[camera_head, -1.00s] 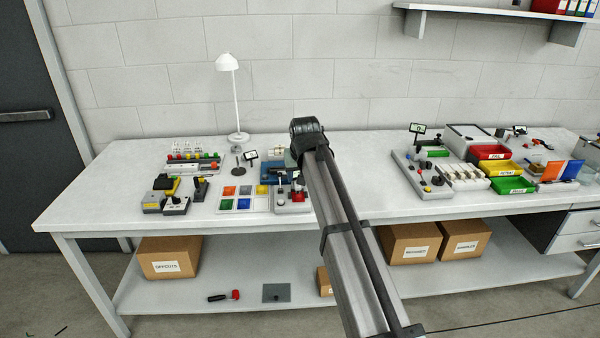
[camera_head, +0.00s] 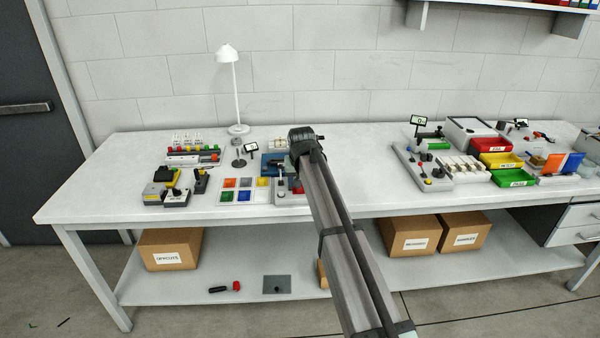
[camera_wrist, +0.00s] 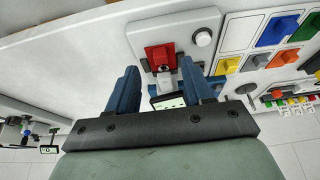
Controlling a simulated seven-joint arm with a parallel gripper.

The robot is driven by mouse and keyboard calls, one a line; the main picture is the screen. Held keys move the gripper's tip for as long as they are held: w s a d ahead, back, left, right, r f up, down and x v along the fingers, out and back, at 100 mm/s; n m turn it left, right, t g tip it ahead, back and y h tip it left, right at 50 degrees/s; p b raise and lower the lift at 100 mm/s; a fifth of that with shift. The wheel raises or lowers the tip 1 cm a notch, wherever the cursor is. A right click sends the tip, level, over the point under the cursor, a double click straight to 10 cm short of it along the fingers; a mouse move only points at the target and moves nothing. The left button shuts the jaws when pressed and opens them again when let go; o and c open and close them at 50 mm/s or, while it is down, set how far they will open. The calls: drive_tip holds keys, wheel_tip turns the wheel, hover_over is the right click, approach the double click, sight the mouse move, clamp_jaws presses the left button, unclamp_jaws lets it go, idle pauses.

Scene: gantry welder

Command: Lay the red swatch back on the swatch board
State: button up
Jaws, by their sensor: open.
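The red swatch (camera_wrist: 158,56) lies on a grey block (camera_wrist: 147,31) with a round white button. It shows between and just past my fingertips in the wrist view; in the head view my arm partly hides it. My gripper (camera_wrist: 158,68) is open, its two blue fingers on either side of the swatch's near end; I cannot tell if they touch it. The white swatch board (camera_wrist: 240,30) is beside the block, to the right in the wrist view. It also shows in the head view (camera_head: 268,197), with orange, grey, yellow, blue and green swatches and a bare front-right cell.
A small display (camera_wrist: 167,101) stands close behind my fingers in the wrist view. A lamp (camera_head: 237,95) and a button rack (camera_head: 195,157) stand left on the bench. Black-and-grey devices (camera_head: 176,197) sit left of the board. Bench between my arm and the right-hand trays is clear.

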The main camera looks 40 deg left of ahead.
sight(299, 191)
drive_tip(key=shift+x, duration=2.5)
drive_tip(key=shift+c, duration=0.3)
clamp_jaws()
drive_tip(key=shift+s+d, duration=0.15)
drive_tip(key=shift+s+d+r, duration=0.15)
drive_tip(key=shift+s+d, duration=2.3)
drive_tip(key=shift+r, duration=0.15)
wheel_tip(299, 191, up, 6)
drive_tip(key=shift+r, duration=0.15)
drive_tip(key=shift+a, duration=0.1)
